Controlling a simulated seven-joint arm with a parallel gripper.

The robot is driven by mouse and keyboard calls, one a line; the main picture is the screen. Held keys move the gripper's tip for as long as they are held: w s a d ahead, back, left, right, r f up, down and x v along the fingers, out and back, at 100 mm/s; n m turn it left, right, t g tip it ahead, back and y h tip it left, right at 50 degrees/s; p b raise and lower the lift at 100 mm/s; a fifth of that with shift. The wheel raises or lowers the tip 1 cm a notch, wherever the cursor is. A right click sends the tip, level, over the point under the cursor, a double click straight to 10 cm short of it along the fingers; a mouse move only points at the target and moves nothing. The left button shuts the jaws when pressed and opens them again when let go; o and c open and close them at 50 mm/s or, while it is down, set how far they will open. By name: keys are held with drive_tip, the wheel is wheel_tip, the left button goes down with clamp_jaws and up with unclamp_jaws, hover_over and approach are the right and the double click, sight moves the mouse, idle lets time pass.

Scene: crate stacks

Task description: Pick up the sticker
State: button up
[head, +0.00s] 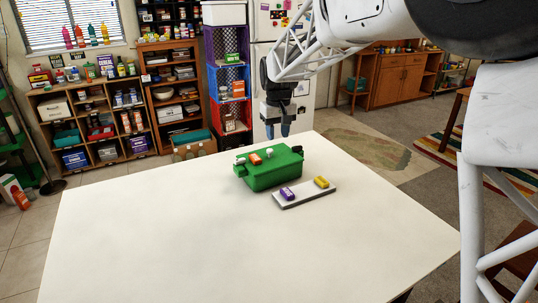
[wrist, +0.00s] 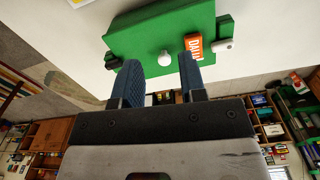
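I cannot tell for sure which thing is the sticker. A small orange piece (head: 256,159) with white lettering lies on top of a green box (head: 262,181) on the white table. In the wrist view the orange piece (wrist: 193,46) is beyond the right fingertip, which partly covers it. A white round knob (head: 269,153) stands on the box beside it and shows between the fingers in the wrist view (wrist: 165,60). My gripper (head: 278,132) is in the air above and behind the box. Its blue fingers (wrist: 158,75) are apart with nothing between them.
A grey tray (head: 307,198) in front of the box carries a purple piece (head: 287,194) and a yellow piece (head: 321,182). The white table (head: 150,235) is bare to the left and front. Stacked crates (head: 228,84) and shelves stand behind the table.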

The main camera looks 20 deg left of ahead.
drive_tip(key=n, duration=0.1)
hover_over(255, 157)
wheel_tip(255, 157, down, 3)
drive_tip(key=shift+w+f, duration=0.1)
drive_tip(key=shift+f, duration=0.05)
drive_tip(key=shift+f, duration=0.1)
drive_tip(key=shift+f, duration=1.2)
drive_tip(key=shift+f, duration=0.1)
drive_tip(key=shift+f, duration=2.5)
drive_tip(key=shift+c, duration=0.3)
drive_tip(key=c, duration=0.6)
drive_tip(key=shift+o, duration=0.2)
